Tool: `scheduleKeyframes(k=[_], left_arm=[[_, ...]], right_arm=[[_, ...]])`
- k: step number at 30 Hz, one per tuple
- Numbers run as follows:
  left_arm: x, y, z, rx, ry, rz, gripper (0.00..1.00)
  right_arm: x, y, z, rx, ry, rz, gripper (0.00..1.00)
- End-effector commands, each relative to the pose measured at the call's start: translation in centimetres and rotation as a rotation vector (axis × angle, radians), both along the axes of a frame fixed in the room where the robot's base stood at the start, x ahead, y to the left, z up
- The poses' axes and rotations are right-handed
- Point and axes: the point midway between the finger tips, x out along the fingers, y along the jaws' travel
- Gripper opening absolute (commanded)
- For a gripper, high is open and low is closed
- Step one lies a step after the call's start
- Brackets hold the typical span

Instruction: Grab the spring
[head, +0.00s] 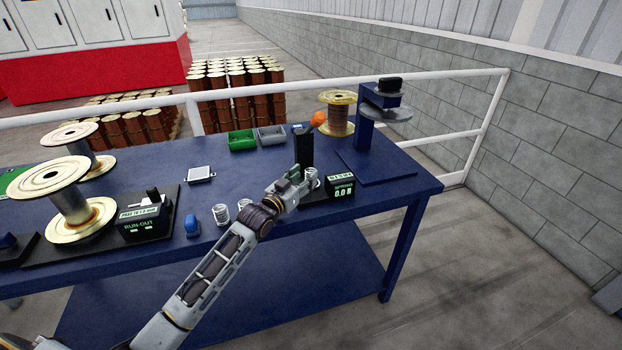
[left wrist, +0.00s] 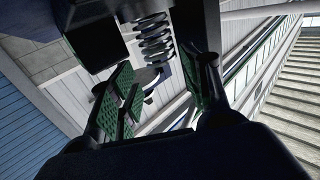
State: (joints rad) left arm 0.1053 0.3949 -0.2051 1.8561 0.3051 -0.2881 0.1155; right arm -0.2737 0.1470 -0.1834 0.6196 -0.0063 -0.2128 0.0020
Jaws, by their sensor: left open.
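A metal coil spring (head: 312,177) sits at the black spring tester (head: 303,150), beside its lit display, partly hidden by my left gripper. The spring also shows in the left wrist view (left wrist: 154,38), at the top centre, beyond and between the open fingers. My left gripper (head: 300,183) is at the tester, close to this spring. In the left wrist view its green-padded fingers (left wrist: 158,92) stand apart with nothing held between them. Two more springs (head: 221,213) (head: 243,205) stand on the blue table left of my left forearm. My right gripper is not in view.
The display box (head: 340,185) stands right of the gripper. An orange-ended lever (head: 317,119) rises from the tester. Behind are a green bin (head: 241,140), a grey bin (head: 271,136) and a copper spool (head: 338,116). A blue object (head: 192,226) and a large spool (head: 70,205) stand left.

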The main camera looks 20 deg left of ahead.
Motion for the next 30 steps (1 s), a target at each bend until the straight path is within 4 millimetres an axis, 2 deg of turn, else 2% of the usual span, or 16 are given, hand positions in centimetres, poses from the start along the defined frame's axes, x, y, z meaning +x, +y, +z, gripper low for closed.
scheduleKeyframes(k=[6,14,24,30], left_arm=[[0.0,0.0,0.0,0.0,0.0,0.0,0.48],[0.4,-0.1,0.0,0.0,0.0,0.0,0.48],[2.9,-0.4,-0.2,0.0,0.0,0.0,0.48],[4.3,-0.8,-0.2,0.0,-0.001,0.0,0.48]], right_arm=[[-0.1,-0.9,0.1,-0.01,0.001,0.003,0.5],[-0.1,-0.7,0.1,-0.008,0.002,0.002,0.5],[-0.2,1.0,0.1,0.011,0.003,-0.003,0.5],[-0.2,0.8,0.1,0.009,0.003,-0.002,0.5]])
